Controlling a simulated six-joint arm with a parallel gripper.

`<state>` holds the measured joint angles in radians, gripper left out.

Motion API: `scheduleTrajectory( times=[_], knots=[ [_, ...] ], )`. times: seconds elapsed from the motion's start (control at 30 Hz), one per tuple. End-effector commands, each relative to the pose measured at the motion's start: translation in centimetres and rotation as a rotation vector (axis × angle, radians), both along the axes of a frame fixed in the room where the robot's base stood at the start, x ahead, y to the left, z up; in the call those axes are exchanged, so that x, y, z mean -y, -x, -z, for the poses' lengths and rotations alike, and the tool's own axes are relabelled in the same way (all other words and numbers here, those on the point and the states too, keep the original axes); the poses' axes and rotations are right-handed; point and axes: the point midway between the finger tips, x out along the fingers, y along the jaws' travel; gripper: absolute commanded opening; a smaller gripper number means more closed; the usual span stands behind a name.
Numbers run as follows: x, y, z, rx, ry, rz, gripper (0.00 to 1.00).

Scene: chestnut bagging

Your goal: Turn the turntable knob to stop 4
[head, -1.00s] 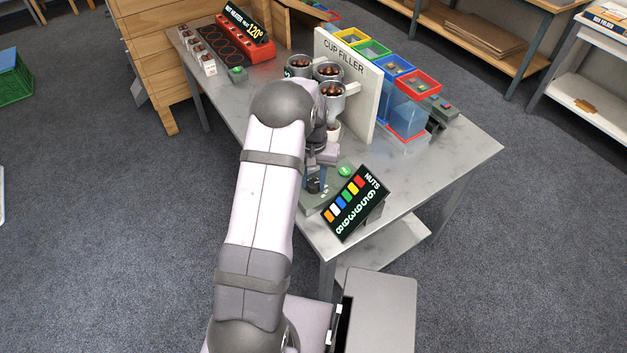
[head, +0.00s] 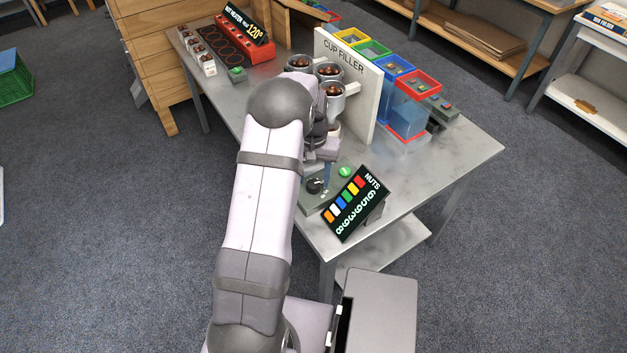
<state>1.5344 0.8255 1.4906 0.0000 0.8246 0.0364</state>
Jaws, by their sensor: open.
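The turntable knob (head: 314,186) is a small black dial with a light mark, on a grey-green control box (head: 340,188) at the table's near corner. A round green button (head: 345,172) sits on the same box. Small stop markings beside the knob are too small to read, so I cannot tell its stop. My gripper (head: 322,172) hangs over the far side of the box, just beyond the knob and apart from it. It is open and empty; my arm hides part of it. The cup filler (head: 360,95) stands behind, with several metal hoppers of chestnuts (head: 328,71).
A NUTS display (head: 356,203) with coloured bars stands right of the knob, close to my gripper. Coloured bins (head: 407,110) stand behind the white panel. The nut heater (head: 245,40) and cups (head: 208,65) are at the far left.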

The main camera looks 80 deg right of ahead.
Motion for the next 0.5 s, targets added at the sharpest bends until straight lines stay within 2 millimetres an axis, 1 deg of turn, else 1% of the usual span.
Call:
scheduleTrajectory(
  times=[0.1,0.3,0.5],
  knots=[
    [0.1,0.0,-1.6,0.0,0.004,0.0,0.49],
    [0.1,0.0,-4.2,0.0,0.005,0.0,0.49],
    [0.0,0.0,-5.4,0.0,0.002,0.0,0.49]
  ],
)
